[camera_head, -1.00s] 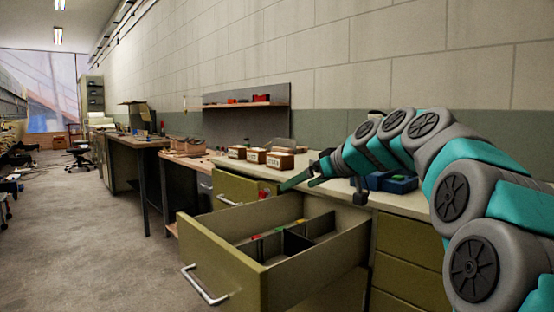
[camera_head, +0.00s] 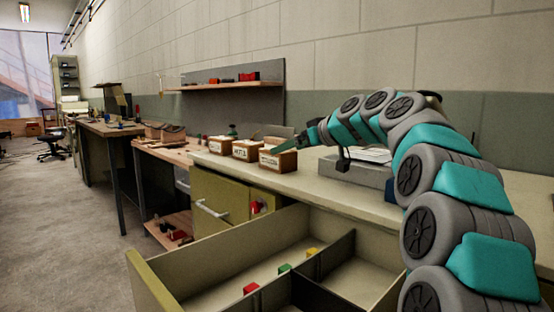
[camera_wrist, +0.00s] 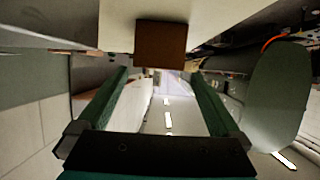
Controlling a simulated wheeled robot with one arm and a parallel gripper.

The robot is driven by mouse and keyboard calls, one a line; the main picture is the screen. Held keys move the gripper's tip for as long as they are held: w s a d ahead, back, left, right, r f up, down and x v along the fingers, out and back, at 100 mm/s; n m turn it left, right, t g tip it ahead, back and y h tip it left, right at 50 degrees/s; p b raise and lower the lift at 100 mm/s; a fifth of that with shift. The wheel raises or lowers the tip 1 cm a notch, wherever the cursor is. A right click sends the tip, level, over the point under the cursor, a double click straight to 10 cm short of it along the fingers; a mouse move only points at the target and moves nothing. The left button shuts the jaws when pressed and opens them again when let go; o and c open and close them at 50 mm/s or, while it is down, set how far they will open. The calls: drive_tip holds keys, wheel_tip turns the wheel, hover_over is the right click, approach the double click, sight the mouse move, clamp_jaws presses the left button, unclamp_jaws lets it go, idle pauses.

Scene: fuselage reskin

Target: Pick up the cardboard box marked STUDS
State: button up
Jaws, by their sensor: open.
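Three small cardboard boxes with white labels stand in a row on the bench top: a left box (camera_head: 220,145), a middle box (camera_head: 246,150) and a right box (camera_head: 273,161). The right box's label may read STUDS, but the print is too small to be sure. My gripper (camera_head: 288,145) is open, its green fingers pointing left at the right box's top right edge; I cannot tell whether they touch. In the wrist view a brown box (camera_wrist: 161,44) shows ahead, near the gap between the fingertips of my gripper (camera_wrist: 163,75), with no label visible.
An open drawer (camera_head: 150,284) with dividers and small coloured blocks juts out below the bench top (camera_head: 330,183). A grey box-like item (camera_head: 358,174) sits under my arm. A wall shelf (camera_head: 228,86) holds small items. Floor at left (camera_head: 70,210) is clear.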

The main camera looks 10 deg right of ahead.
drive_tip(key=p+x, duration=0.1)
drive_tip(key=x, duration=0.4)
drive_tip(key=shift+w+d, duration=0.1)
drive_tip(key=shift+r, duration=0.1)
drive_tip(key=shift+c, duration=0.2)
clamp_jaws()
idle(0.4)
